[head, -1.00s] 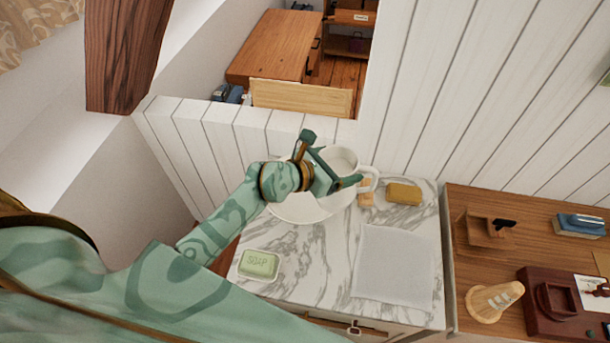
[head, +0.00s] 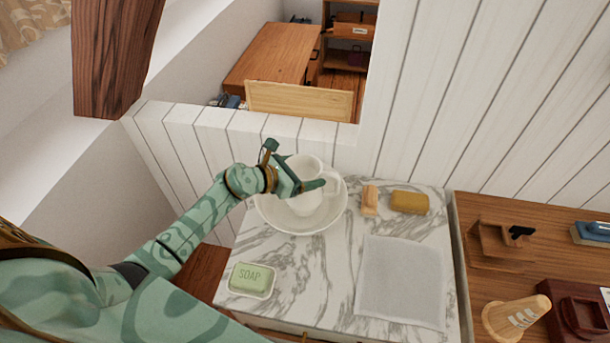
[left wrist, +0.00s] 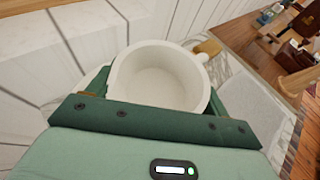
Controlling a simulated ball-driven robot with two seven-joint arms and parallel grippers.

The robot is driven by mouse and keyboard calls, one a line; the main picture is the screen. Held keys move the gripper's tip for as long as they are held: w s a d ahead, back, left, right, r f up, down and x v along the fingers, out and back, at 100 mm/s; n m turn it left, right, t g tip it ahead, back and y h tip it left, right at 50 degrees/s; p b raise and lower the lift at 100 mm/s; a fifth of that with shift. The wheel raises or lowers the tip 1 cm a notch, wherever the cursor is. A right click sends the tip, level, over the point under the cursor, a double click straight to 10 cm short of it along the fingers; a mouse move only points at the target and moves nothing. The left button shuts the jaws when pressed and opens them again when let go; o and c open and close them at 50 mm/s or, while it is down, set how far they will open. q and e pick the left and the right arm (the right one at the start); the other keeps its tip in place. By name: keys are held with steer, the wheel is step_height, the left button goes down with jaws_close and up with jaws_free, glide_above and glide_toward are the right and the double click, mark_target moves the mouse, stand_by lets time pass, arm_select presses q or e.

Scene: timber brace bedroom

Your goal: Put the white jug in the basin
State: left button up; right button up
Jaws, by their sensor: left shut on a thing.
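The white jug (head: 309,173) is upright in the head view, with its handle to the right. My left gripper (head: 297,169) is shut on the jug's body. The white basin (head: 333,219) sits at the back left of the marble top, and the jug's lower part shows within its rim. I cannot tell whether the jug touches the basin's bottom. In the left wrist view the jug (left wrist: 160,80) is seen from above, empty, between the green fingers (left wrist: 150,119). My right gripper is not in view.
Green soap in a dish (head: 251,279) lies at the front left of the marble top (head: 315,275). A grey cloth (head: 400,282), a small wooden item (head: 370,200) and a yellow-brown block (head: 409,202) lie to the right. A white plank wall (head: 240,135) stands close behind.

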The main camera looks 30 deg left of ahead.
arm_select(q)
steer(key=shift+f, duration=0.1)
steer(key=shift+f, duration=0.15)
steer(key=o, duration=1.9)
steer(key=shift+s+a+r, duration=0.1)
steer(key=shift+r, duration=0.15)
steer(key=p+v, duration=0.1)
steer(key=v, duration=1)
steer(key=shift+s+p, duration=0.3)
steer(key=shift+s, duration=0.1)
